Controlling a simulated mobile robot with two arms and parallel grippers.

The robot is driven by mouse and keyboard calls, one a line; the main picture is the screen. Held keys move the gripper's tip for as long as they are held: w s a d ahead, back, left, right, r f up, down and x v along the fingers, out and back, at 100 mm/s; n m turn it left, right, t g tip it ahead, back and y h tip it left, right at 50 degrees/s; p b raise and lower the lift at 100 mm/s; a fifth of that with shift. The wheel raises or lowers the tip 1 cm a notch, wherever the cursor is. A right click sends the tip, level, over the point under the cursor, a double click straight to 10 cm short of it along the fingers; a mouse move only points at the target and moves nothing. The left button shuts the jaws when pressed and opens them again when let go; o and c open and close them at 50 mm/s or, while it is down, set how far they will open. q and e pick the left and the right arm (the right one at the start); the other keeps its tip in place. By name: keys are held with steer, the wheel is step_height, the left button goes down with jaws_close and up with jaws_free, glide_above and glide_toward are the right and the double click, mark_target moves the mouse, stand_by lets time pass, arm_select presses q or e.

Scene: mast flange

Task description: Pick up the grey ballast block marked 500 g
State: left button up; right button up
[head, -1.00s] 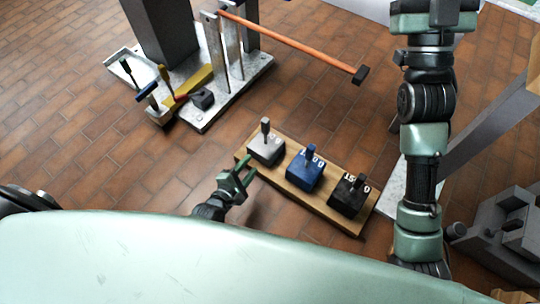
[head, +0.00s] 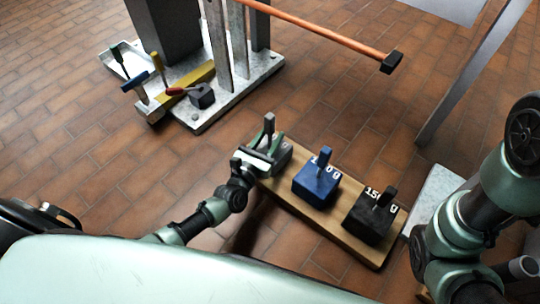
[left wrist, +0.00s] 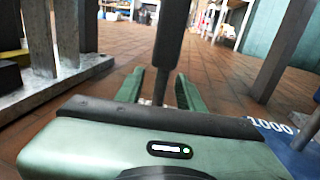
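The grey ballast block (head: 283,160) sits at the far left end of a wooden board (head: 345,238), with its upright handle (head: 269,126) on top. My left gripper (head: 264,147) is at this block, its green fingers on either side of the handle. In the left wrist view the handle (left wrist: 166,50) stands between the two open fingers (left wrist: 160,90), with gaps showing on both sides. The block's marking is hidden by the gripper. My right gripper is out of view; only my right arm shows at the right.
A blue block (head: 316,185), marked 1000 in the left wrist view (left wrist: 290,140), stands beside the grey one. A black block (head: 370,218) stands at the board's near end.

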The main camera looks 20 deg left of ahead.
arm_select(q)
steer(key=shift+w+d, duration=0.2)
steer(key=shift+w, duration=1)
jaws_close()
steer(key=shift+f, duration=0.1)
stand_by(0.4)
